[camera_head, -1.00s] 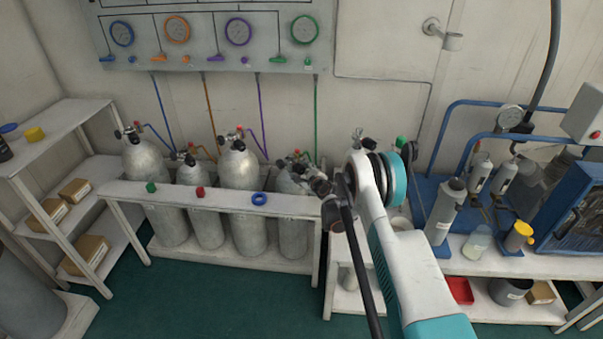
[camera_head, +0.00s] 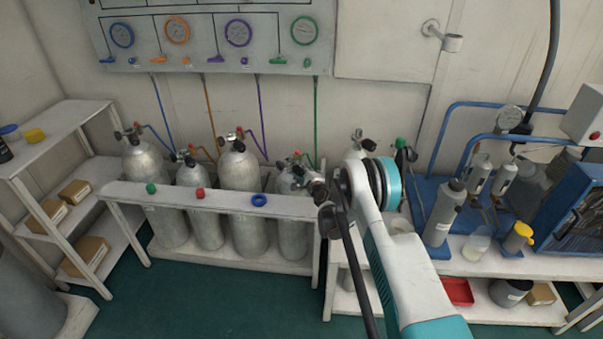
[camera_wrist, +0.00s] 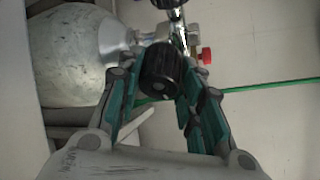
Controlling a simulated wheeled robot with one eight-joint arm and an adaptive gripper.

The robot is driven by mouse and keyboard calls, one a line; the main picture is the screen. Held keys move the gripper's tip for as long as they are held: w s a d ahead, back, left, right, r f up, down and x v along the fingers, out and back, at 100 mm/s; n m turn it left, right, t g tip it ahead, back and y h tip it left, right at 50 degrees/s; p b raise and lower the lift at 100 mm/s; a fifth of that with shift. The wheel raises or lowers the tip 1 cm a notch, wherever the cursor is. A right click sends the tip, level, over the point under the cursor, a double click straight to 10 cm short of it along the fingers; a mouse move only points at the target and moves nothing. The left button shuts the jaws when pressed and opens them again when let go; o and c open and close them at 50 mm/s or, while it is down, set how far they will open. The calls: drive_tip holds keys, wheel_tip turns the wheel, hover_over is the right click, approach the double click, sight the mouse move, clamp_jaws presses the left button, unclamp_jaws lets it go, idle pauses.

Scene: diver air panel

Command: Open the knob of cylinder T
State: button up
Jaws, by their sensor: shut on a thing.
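In the head view, gas cylinders stand in a row in a white rack. The rightmost one, a grey cylinder (camera_head: 291,235) below the green hose, has its valve beside my gripper (camera_head: 316,190). No letter T is legible on it. In the wrist view, my gripper (camera_wrist: 160,72) is shut on a black knob (camera_wrist: 160,75), with one teal-padded finger on each side. The knob belongs to the metal valve (camera_wrist: 150,35) of the pale cylinder (camera_wrist: 65,55) at upper left. My arm hides part of this area in the head view.
Other cylinders (camera_head: 240,168) stand to the left. A gauge panel (camera_head: 210,38) is on the wall above. To the right, a bench (camera_head: 475,264) holds bottles and blue equipment.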

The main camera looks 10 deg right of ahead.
drive_tip(key=shift+f, duration=0.1)
drive_tip(key=o, duration=1)
drive_tip(key=shift+o, duration=0.2)
drive_tip(key=shift+s, duration=0.1)
drive_tip(key=v, duration=1.1)
drive_tip(key=shift+s, duration=0.4)
